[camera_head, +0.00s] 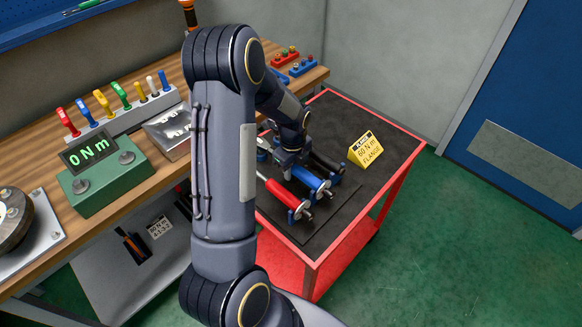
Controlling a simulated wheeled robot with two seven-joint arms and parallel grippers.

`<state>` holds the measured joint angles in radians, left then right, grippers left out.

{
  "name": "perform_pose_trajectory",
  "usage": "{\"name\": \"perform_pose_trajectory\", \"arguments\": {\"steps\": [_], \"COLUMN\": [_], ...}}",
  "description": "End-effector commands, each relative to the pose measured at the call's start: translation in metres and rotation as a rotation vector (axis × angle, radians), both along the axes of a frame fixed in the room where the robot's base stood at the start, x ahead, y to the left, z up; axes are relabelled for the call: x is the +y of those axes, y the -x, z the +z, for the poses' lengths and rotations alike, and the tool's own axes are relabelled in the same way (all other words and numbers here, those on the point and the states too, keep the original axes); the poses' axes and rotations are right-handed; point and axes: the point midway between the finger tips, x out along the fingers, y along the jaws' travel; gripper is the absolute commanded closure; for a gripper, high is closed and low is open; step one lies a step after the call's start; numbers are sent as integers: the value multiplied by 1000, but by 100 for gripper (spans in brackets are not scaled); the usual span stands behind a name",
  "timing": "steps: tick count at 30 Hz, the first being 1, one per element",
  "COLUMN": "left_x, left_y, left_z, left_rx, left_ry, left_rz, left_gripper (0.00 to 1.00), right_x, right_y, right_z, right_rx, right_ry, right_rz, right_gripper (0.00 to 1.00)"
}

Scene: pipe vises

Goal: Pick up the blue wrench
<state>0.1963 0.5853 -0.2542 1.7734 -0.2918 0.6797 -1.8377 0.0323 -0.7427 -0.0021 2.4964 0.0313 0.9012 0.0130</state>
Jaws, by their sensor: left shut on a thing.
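The blue wrench (312,181) is on the dark top of the red cart, between a red-handled wrench (284,196) and a black-handled one (326,163). My left gripper (291,172) is over the blue wrench, shut on it near the far end of its blue handle. The wrench lies about level with its neighbours; I cannot tell whether it is clear of its holder. My arm and gripper hide the far part of the wrench and the fingertips. My right gripper is not in view.
A yellow sign reading 60 N m (366,149) stands on the cart (398,190) right of the wrenches. A green tester (104,172) showing 0 N m and a rack of coloured handles (125,118) are on the wooden bench. The cart's far right is clear.

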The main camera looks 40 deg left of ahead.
Motion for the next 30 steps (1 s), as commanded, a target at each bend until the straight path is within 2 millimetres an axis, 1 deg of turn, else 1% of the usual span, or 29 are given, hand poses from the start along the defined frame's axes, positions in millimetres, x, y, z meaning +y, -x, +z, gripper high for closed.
{"name": "perform_pose_trajectory", "arguments": {"steps": [5, 9, 11, 18, 21, 24, 30], "left_x": [0, -1, -6, -28, -41, -51, -66], "left_y": [-2, 0, 9, 44, 65, 82, 106], "left_z": [14, 35, 44, 93, 100, 109, 123], "left_rx": [-5, -7, -7, -10, -7, -7, -5], "left_ry": [-1, -1, 0, 0, 0, 0, -1], "left_rz": [-1, -2, -1, -2, -4, -2, -2], "left_gripper": [100, 100, 100, 100, 100, 100, 100], "right_x": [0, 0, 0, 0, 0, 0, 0], "right_y": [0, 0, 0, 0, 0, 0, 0], "right_z": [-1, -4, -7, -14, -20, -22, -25], "right_rx": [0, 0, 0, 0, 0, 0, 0], "right_ry": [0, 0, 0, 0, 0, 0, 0], "right_rz": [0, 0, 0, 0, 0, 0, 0], "right_gripper": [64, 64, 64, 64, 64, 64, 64]}}
